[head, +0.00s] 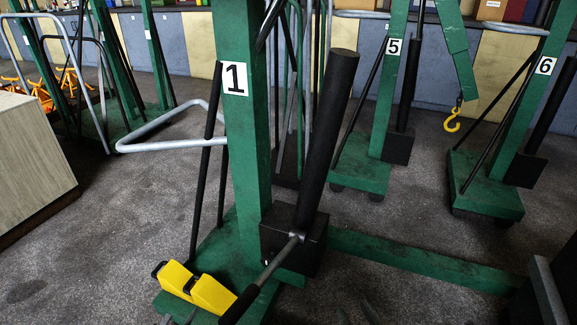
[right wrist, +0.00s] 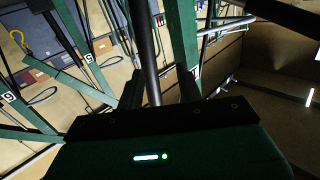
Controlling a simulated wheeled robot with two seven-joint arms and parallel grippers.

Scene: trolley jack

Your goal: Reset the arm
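A green jack post marked 1 (head: 236,110) stands upright on a green base. Its thick black cylinder (head: 325,130) leans up from a black block (head: 290,240). A grey lever with a black grip (head: 240,305) sticks out of the block towards me. The top of this jack and any arm there are out of the head view. My left gripper is not seen.
Two yellow blocks (head: 212,295) sit on the base, left of the lever. A green leg (head: 420,262) runs right along the floor. Jacks marked 5 (head: 394,46) and 6 (head: 545,65) stand behind. A pale cabinet (head: 30,155) is at left.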

